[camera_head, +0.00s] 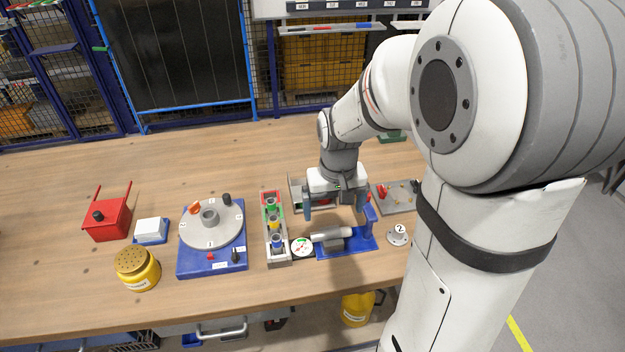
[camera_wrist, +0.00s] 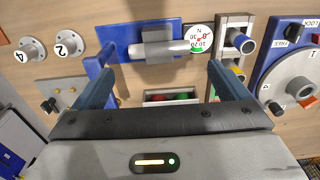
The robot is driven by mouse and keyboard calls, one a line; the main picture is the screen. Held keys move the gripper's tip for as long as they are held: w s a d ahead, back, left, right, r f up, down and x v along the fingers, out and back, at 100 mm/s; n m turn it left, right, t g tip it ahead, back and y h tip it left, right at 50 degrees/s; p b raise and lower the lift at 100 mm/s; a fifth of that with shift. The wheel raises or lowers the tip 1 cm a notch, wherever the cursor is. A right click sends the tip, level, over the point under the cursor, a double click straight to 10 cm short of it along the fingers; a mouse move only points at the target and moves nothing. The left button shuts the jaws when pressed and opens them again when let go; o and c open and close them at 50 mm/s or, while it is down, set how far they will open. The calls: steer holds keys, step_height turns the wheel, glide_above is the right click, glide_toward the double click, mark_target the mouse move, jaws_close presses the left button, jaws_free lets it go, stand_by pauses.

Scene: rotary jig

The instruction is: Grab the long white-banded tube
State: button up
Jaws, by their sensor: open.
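My gripper (camera_head: 335,208) is open and empty above the table, with its two blue fingers pointing down. The wrist view shows the gripper (camera_wrist: 160,75) with its fingers wide apart. A grey rack (camera_head: 279,260) to its left holds several upright short tubes with coloured parts, including a blue one (camera_head: 276,240) and a yellow one (camera_head: 274,222). The rack's blue-ringed tube also shows in the wrist view (camera_wrist: 244,43). A pale horizontal cylinder (camera_head: 333,233) lies on a blue stand (camera_head: 345,249) in front of the gripper. I cannot tell which piece is the long white-banded tube.
A round dial gauge (camera_head: 302,247) sits between the rack and the stand. A blue-based rotary jig (camera_head: 212,263) is left of the rack. A tray (camera_wrist: 150,97) with red and green pieces lies between the fingers in the wrist view. A numbered disc (camera_head: 398,238) stands at right.

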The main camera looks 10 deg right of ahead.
mark_target(331, 231)
steer(key=shift+o, duration=0.3)
steer(key=shift+w+f, duration=0.7)
steer(key=shift+f, duration=0.2)
step_height(331, 231, down, 8)
steer(key=shift+d+r+p, duration=0.1)
steer(key=shift+p, duration=0.45)
steer(key=shift+c, duration=0.6)
steer(key=c, duration=0.6)
